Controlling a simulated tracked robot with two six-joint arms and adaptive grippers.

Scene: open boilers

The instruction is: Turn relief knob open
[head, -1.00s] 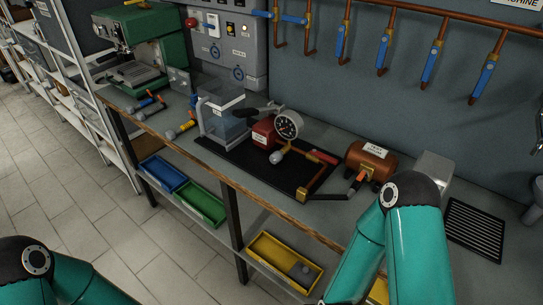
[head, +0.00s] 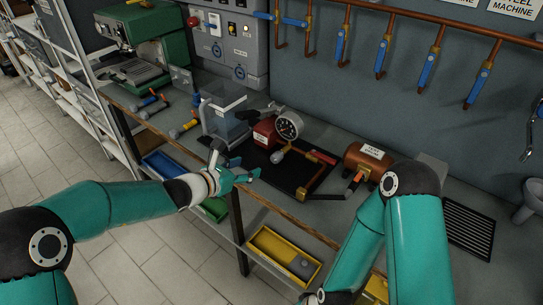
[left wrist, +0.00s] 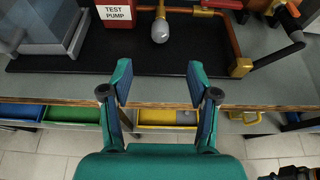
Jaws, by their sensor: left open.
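The red test pump (head: 266,132) stands on a black mat, and its "TEST PUMP" label shows in the left wrist view (left wrist: 117,13). A grey rounded knob (head: 278,156), which looks like the relief knob, sits at its front below the gauge (head: 288,126). The knob also shows in the left wrist view (left wrist: 161,30), ahead of my fingers. My left gripper (head: 249,168) is open and empty over the bench's front edge, apart from the knob; its fingers (left wrist: 158,80) are spread.
A clear water tank (head: 222,119) stands left of the pump. Copper pipe (head: 317,174) with a red-handled valve runs right of the knob towards a copper boiler (head: 368,162). Blue, green and yellow bins (head: 284,257) sit on the shelf below.

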